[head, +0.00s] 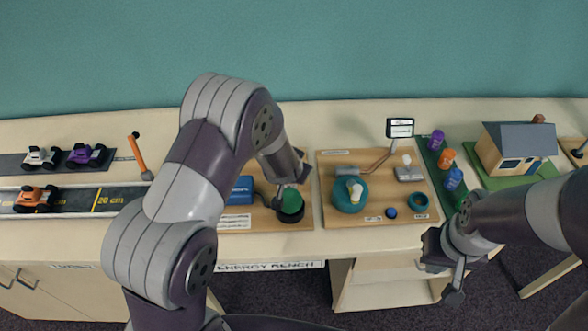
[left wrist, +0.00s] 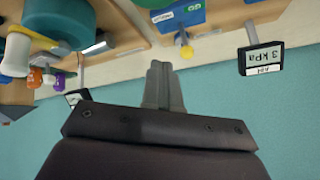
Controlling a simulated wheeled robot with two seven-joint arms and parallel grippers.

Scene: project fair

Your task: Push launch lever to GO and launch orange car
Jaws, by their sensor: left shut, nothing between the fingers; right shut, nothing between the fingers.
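The orange car (head: 35,199) stands on the dark track (head: 75,201) with yellow marks, at the far left of the bench in the head view. A lever with an orange handle (head: 138,153) tilts up beside the track. My left arm reaches across the middle; its gripper, mostly hidden in the head view, is far to the right of the lever. Its fingers (left wrist: 164,85) are together and empty in the left wrist view. My right gripper (head: 447,284) is shut and empty in front of the bench's front edge, at the right.
White (head: 40,157) and purple (head: 84,155) cars stand behind the track. A green item in a dark cup (head: 290,207) is beside my left gripper. A wooden board (head: 335,213) with a teal round item (head: 349,193), coloured bottles and a model house (head: 513,150) stand to the right.

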